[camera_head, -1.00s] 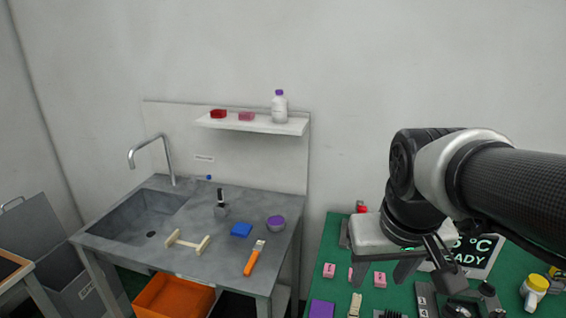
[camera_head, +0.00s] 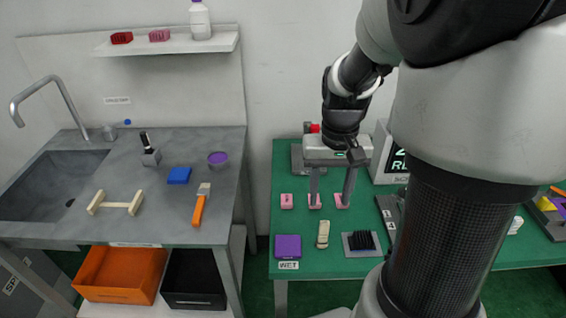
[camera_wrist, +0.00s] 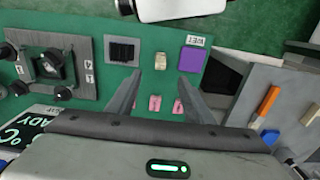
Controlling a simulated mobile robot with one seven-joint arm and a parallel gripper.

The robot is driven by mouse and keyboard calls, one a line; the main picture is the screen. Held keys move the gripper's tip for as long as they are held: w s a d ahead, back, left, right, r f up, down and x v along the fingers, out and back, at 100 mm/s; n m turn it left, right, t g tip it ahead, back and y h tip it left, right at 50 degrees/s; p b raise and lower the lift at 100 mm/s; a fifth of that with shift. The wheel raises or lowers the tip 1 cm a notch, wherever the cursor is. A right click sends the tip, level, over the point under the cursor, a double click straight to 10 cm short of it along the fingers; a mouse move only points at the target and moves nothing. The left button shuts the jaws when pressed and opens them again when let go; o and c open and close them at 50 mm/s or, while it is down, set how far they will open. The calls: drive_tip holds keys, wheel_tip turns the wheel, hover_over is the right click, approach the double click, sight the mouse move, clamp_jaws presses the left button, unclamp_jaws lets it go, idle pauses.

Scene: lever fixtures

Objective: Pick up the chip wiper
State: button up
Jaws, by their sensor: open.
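I cannot tell for certain which thing is the chip wiper. An orange-handled tool with a pale flat head (camera_head: 200,206) lies on the grey sink counter; it also shows in the wrist view (camera_wrist: 268,100). A small cream piece (camera_head: 323,235) lies on the green table, also in the wrist view (camera_wrist: 160,61). My gripper (camera_head: 330,200) is open and empty, pointing down over the green table by small pink blocks (camera_head: 287,202). In the wrist view my gripper's fingers (camera_wrist: 160,74) spread either side of the cream piece, with no contact visible.
The green table (camera_head: 300,262) holds a purple block (camera_head: 288,246), a black bristled piece (camera_head: 361,242) and a display (camera_head: 390,160). A gap separates table and counter.

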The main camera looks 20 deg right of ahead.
sight(323, 237)
wheel_tip(323, 237, down, 16)
drive_tip(key=b, duration=0.3)
drive_tip(key=shift+f, duration=0.2)
drive_tip(key=c, duration=1.1)
